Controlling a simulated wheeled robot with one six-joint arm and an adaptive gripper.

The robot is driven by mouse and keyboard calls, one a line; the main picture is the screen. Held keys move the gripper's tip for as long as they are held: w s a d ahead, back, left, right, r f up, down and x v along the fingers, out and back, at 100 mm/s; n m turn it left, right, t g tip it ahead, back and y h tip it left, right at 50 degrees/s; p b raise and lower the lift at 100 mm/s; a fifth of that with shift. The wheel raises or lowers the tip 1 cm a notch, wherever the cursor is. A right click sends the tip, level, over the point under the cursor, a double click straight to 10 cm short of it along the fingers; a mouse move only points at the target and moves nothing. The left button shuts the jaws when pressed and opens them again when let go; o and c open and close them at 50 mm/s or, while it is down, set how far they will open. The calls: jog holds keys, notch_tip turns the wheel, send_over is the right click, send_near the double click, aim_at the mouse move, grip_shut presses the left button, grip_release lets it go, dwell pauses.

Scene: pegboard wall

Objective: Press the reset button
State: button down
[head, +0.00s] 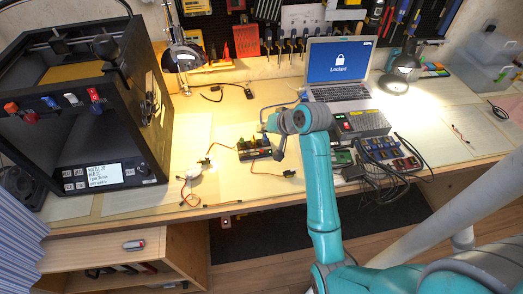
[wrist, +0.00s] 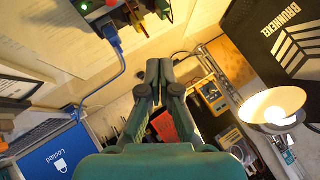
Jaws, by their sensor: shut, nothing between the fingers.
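A small dark electronics box (head: 254,148) with green and red spots on it lies on the workbench, left of my arm's end. In the wrist view, a device with coloured spots (wrist: 100,8) is cut off at the top edge, with a blue cable plugged in. I cannot make out which spot is a reset button. My gripper (wrist: 158,68) is shut and empty, its fingertips close together, pointing over the bench and apart from the device. In the head view my gripper is mostly hidden by my arm's end beside the box.
A laptop (head: 339,66) reading "Locked" stands at the back. A grey power supply (head: 362,123) and a cluster of small boxes with cables (head: 388,150) lie right of my arm. A black 3D printer (head: 80,110) fills the left. A lamp (wrist: 272,108) shows in the wrist view.

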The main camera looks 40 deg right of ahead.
aim_at(263, 151)
jog(key=shift+f, duration=3.75)
jog(key=shift+f, duration=0.1)
jog(key=shift+f, duration=0.35)
jog(key=shift+f, duration=0.3)
jog(key=shift+r, duration=3.25)
